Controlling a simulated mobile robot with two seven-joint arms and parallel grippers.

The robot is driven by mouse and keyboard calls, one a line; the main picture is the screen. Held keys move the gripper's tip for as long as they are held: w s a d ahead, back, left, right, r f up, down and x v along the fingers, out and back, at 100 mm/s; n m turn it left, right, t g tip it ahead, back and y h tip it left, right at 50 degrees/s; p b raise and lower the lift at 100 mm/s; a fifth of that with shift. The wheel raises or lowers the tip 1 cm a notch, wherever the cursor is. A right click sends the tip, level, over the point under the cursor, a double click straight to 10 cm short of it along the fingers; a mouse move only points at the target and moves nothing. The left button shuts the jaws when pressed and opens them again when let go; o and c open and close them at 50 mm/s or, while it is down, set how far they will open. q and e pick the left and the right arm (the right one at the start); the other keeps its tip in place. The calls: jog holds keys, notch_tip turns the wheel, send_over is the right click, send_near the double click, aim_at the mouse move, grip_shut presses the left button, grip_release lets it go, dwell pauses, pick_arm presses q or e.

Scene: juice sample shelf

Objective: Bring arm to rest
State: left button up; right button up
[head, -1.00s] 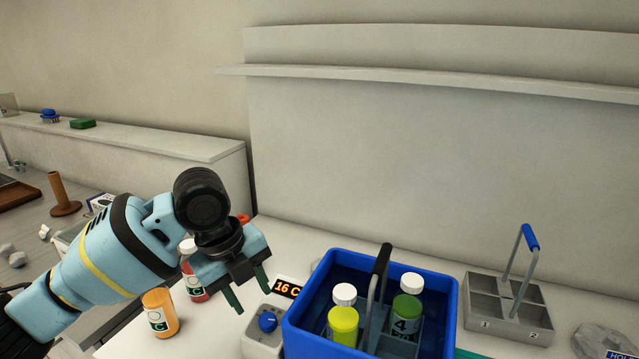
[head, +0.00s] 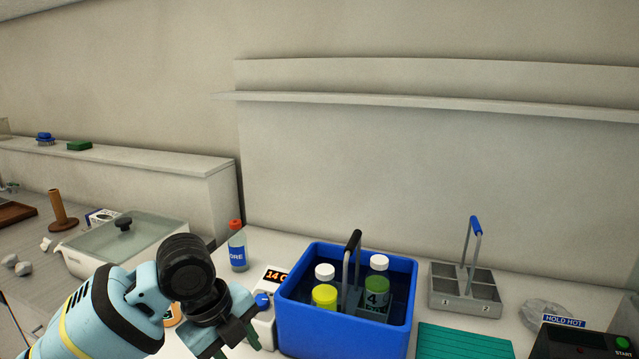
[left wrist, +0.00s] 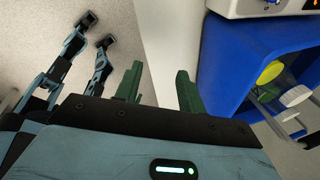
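My left gripper (head: 238,340) is low in the head view, just left of the blue crate (head: 345,335). In the left wrist view its two green fingers (left wrist: 157,90) are spread apart with nothing between them. The blue crate also shows there (left wrist: 235,75), to the right of the fingers. The crate holds a yellow-green bottle (head: 324,296) and a green bottle labelled 4 (head: 374,291), both with white caps, around a caddy with a dark handle. My right gripper is not seen in the head view; I cannot identify it surely in the wrist view.
A small device with an orange display (head: 275,276) stands by the crate's left side. An ORE bottle (head: 238,252) with a red cap is behind it. To the right are a grey divided caddy (head: 464,305), a green mat (head: 465,342) and a black HOLD HOT device (head: 585,343).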

pick_arm(q)
jog(key=s+d+f+n+t+h, duration=0.1)
jog(key=s+d+f+n+h, duration=0.15)
jog(key=s+f+n, duration=1.15)
jog(key=s+a+f+n+y, duration=0.2)
jog(key=s+a+f+n, duration=0.35)
jog(key=s, duration=0.25)
jog(key=s+a+f+n+y, duration=0.3)
jog(key=s+a+f+n, duration=0.15)
jog(key=s+a, duration=0.3)
jog(key=w+d+f+t+h, duration=0.1)
jog(key=w+d+f+t, duration=0.1)
jog(key=w+f+t, duration=0.3)
jog(key=shift+w+d+f+t, duration=0.35)
jog(key=shift+f+t, duration=0.75)
jog(key=shift+f, duration=0.95)
jog(key=shift+s+h, duration=0.1)
jog(key=shift+h, duration=0.15)
